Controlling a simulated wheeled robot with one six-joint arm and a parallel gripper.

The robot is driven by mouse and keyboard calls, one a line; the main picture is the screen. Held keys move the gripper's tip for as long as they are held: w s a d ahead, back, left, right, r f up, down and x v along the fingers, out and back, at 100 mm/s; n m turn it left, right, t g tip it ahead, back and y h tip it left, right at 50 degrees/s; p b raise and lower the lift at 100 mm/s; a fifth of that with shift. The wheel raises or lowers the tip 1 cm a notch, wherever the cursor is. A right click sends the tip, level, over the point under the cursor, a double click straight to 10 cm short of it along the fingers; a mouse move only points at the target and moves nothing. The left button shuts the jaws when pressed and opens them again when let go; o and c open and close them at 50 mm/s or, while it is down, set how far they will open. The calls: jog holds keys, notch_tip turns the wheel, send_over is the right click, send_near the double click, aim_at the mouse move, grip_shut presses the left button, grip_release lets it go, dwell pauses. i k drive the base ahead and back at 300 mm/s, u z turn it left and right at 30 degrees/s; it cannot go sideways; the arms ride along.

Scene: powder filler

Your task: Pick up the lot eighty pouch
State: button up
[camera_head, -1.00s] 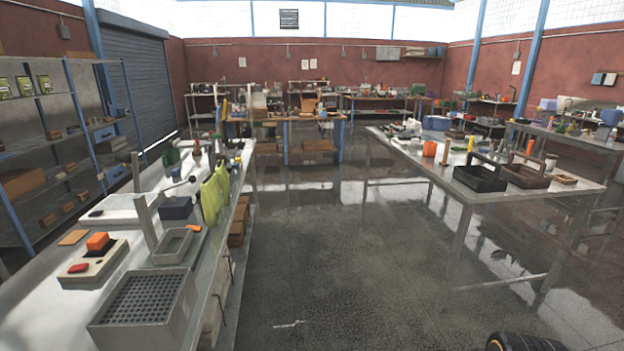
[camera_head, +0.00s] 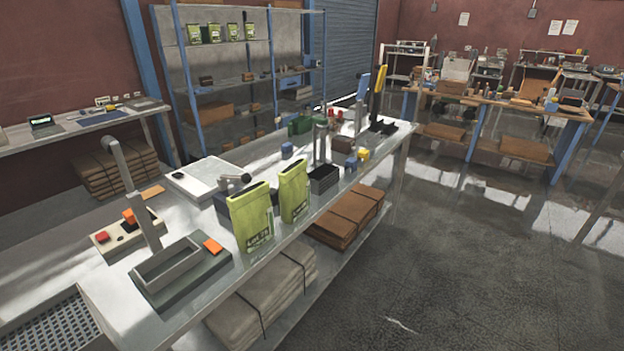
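Two yellow-green pouches stand upright on the long metal bench (camera_head: 208,308). Several similar green pouches (camera_head: 213,33) stand in a row on the top part of the back shelf, also with unreadable labels. I cannot tell which pouch is lot eighty. My gripper is not in view.
A grey tray on a stand (camera_head: 167,265) with an upright post is left of the nearer pouch. A dark open box (camera_head: 323,179) stands right of the second pouch. Folded sacks (camera_head: 268,290) lie below the bench. The floor (camera_head: 450,260) on the right is clear.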

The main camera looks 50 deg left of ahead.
aim_at(294, 193)
jog(key=u, duration=0.5)
jog(key=i, duration=1.15)
jog(key=u, duration=1.9)
jog(key=i, duration=0.95)
jog(key=u, duration=0.8)
